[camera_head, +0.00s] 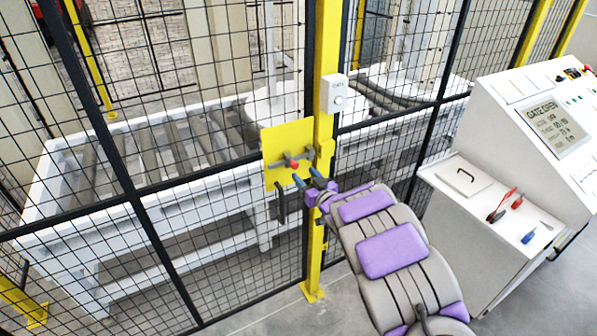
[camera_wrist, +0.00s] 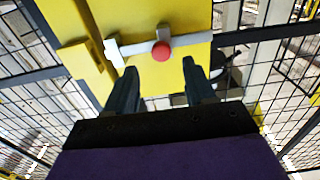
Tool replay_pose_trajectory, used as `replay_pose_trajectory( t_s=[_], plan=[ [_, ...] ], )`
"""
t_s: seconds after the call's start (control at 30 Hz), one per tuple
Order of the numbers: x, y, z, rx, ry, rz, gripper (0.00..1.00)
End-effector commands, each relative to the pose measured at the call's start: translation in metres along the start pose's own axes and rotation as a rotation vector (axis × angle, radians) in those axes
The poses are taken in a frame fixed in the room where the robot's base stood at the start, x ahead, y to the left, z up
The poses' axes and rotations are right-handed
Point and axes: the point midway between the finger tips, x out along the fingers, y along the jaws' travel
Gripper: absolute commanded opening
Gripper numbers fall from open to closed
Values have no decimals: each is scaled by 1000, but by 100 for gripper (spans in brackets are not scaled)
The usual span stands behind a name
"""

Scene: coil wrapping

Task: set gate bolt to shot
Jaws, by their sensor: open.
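The gate bolt is a grey bar (camera_head: 282,165) with a red knob (camera_head: 293,163), mounted across a yellow plate (camera_head: 277,141) on the mesh gate. In the wrist view the red knob (camera_wrist: 161,50) stands out from the bar, and a pale bracket (camera_wrist: 112,52) is at the bar's left end. I cannot tell whether the bar reaches into the post. My gripper (camera_head: 306,178) is open and empty, just short of the plate and slightly below the knob. In the wrist view its two fingers (camera_wrist: 160,70) point at the plate, with the knob beyond and between their tips.
A yellow post (camera_head: 325,130) with a white switch box (camera_head: 334,94) stands right of the plate. A dark handle (camera_head: 281,203) hangs below the plate. A white console (camera_head: 535,120) with tools on its shelf is at right; its screen seems to read "GATE OPEN". A roller conveyor (camera_head: 150,150) is behind the mesh.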

Motion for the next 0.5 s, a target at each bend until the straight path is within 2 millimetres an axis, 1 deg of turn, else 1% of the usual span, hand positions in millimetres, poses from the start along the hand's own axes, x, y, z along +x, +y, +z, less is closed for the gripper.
replay_pose_trajectory(
  t_s=[0.1, 0.2, 0.4, 0.5],
  plan=[
    [18, -2, 1, -1, 0, -1, 54],
    [29, -2, 1, -1, 1, -2, 54],
    [44, -2, 1, -1, -2, -1, 54],
    [47, -2, 1, -1, -1, -1, 54]
  ],
)
